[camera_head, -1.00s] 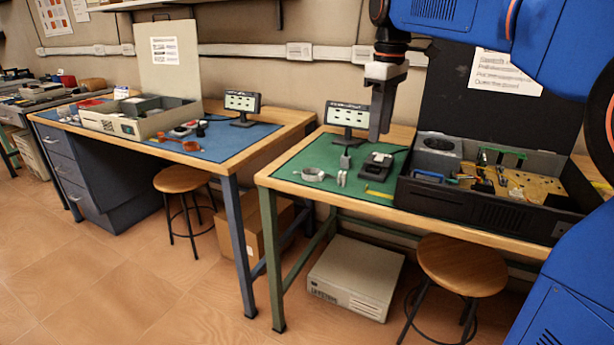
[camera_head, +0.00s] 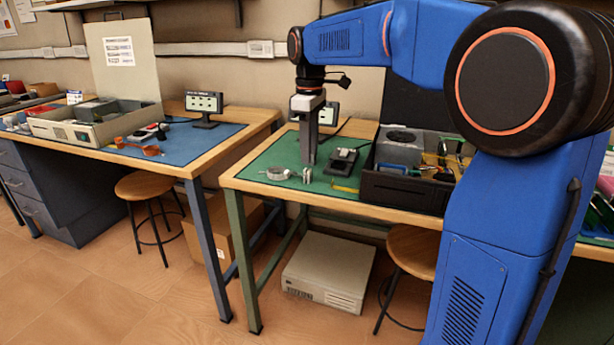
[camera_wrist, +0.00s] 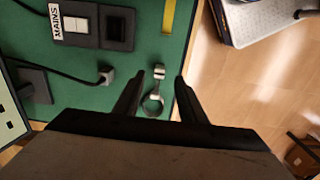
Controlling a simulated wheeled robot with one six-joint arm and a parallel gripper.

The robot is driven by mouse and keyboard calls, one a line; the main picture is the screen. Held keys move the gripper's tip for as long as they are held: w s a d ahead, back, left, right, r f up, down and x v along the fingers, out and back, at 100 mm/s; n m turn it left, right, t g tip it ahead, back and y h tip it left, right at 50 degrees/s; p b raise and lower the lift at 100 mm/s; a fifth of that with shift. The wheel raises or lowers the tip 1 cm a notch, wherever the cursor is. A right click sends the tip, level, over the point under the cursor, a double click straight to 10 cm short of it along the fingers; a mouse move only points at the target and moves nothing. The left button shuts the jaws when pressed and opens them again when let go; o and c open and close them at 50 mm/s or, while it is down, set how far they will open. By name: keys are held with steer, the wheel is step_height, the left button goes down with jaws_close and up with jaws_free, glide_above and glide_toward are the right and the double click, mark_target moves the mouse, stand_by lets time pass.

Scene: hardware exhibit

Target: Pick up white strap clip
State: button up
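My gripper (camera_head: 309,160) points down above the green mat (camera_head: 250,170) at the right-hand bench. In the wrist view its two fingers (camera_wrist: 160,78) are apart with nothing held. I cannot tell for sure which is the white strap clip.
A black switch box (camera_wrist: 95,25) marked MAINS and a grey plug (camera_wrist: 106,75) with a cable lie nearby on the mat. A yellow strip (camera_wrist: 168,15) lies near the edge. A black open case (camera_head: 400,190) stands to the right. A monitor (camera_head: 328,113) stands behind.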

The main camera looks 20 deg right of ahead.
mark_target(309, 170)
steer(key=shift+f, duration=3.6)
steer(key=shift+c, duration=0.7)
steer(key=c, duration=0.8)
